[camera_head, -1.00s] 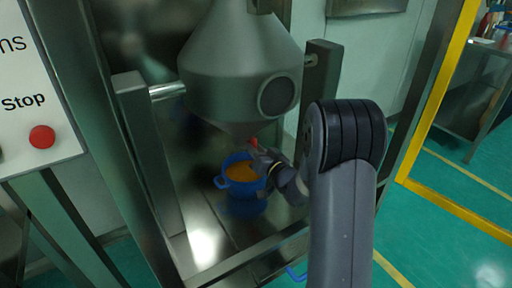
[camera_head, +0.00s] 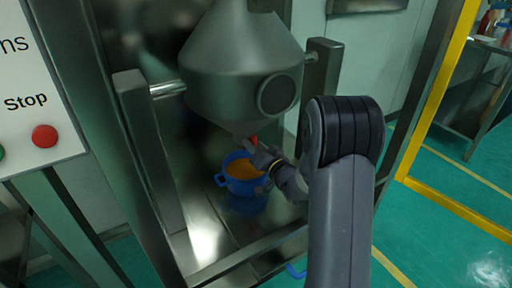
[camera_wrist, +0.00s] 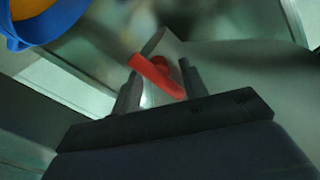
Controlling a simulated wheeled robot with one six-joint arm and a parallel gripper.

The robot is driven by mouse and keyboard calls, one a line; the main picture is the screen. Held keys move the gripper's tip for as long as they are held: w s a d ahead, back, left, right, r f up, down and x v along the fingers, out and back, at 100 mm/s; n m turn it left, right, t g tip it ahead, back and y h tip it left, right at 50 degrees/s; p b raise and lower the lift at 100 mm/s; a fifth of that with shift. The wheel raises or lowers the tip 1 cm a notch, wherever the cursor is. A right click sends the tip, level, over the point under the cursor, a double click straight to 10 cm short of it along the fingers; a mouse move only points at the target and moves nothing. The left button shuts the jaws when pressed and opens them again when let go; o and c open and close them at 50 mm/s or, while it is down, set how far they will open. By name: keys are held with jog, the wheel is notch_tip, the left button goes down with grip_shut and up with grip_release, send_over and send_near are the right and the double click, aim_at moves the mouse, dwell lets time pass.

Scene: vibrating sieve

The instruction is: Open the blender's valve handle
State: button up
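The blender is a grey metal cone (camera_head: 225,95) with a round dark window, hung between two posts. Its small red valve handle (camera_head: 253,140) shows at the cone's lower tip, partly hidden by my gripper (camera_head: 250,149). In the wrist view the red handle (camera_wrist: 158,76) lies slanted between the two dark fingers of my gripper (camera_wrist: 160,84). The fingers are apart, one on each side of the handle. The handle's lower end is close to the right finger; I cannot tell whether they touch.
A blue bucket (camera_head: 228,183) with orange contents stands below the cone, close under my gripper; it also shows in the wrist view (camera_wrist: 62,20). The frame's posts (camera_head: 150,150) flank the cone. A panel with a red Stop button (camera_head: 45,136) is at left.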

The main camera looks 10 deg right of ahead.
jog(key=shift+o, duration=1.1)
jog(key=shift+s, duration=0.1)
jog(key=p+v, duration=0.1)
jog(key=v, duration=0.9)
jog(key=shift+s+p, duration=0.3)
jog(key=shift+s, duration=0.05)
jog(key=shift+d, duration=0.1)
jog(key=b+x, duration=0.1)
jog(key=x, duration=1)
jog(key=shift+b, duration=0.4)
jog(key=shift+d, duration=0.1)
